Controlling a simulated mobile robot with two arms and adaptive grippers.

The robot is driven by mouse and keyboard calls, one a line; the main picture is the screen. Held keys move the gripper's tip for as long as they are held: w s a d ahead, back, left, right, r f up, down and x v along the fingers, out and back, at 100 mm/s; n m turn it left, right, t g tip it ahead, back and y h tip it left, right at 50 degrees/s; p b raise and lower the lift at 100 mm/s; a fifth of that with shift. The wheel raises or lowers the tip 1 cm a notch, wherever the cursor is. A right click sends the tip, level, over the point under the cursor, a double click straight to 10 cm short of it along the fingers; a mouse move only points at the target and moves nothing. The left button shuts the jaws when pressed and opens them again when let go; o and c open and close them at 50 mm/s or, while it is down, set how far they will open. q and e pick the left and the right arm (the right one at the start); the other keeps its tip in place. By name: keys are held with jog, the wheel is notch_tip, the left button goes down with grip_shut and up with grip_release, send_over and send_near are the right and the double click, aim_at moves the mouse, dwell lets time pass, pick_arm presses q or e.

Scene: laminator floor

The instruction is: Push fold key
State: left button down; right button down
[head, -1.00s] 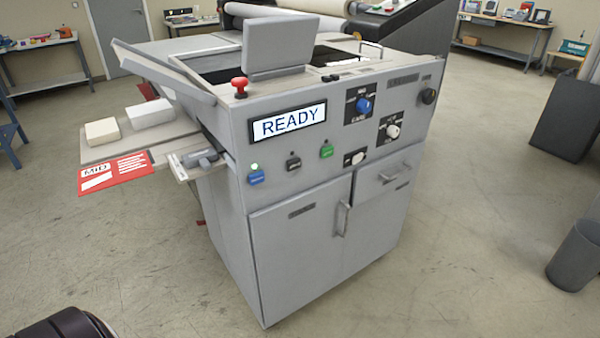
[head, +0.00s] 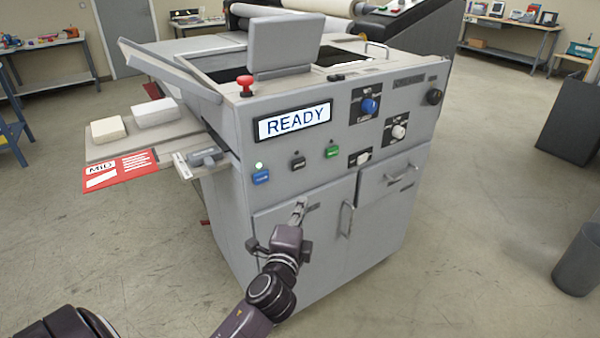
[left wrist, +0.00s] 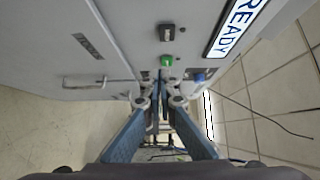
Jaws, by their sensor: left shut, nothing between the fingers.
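The laminator's grey front panel carries a row of small keys below the READY display (head: 293,123). They are a blue key (head: 261,178) with a lit green lamp above it, a black key (head: 298,162) and a green key (head: 332,152). Their labels are too small to read, so I cannot tell which is the fold key. My left gripper (head: 299,206) is shut and empty, below the black key in front of the cabinet door. My right gripper is out of view.
A white rocker (head: 360,158), a blue knob (head: 370,106) and a white knob (head: 398,132) sit right of the keys. The door handle (head: 347,218) juts out below. A red emergency button (head: 244,86) stands on top. The floor around the machine is open.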

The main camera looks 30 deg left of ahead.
pick_arm(q)
jog(key=shift+a+r, duration=0.1)
jog(key=shift+r, duration=0.65)
jog(key=p, duration=0.1)
send_near(303, 163)
jog(key=w+d, duration=0.2)
jog(key=w, duration=0.2)
jog(key=a, duration=0.1)
jog(key=w+a+p, duration=0.1)
jog(key=a, duration=0.1)
jog(key=shift+a, duration=0.2)
jog(key=shift+w+a+f, duration=0.1)
jog(key=shift+w+a, duration=0.1)
jog(key=shift+a, duration=0.2)
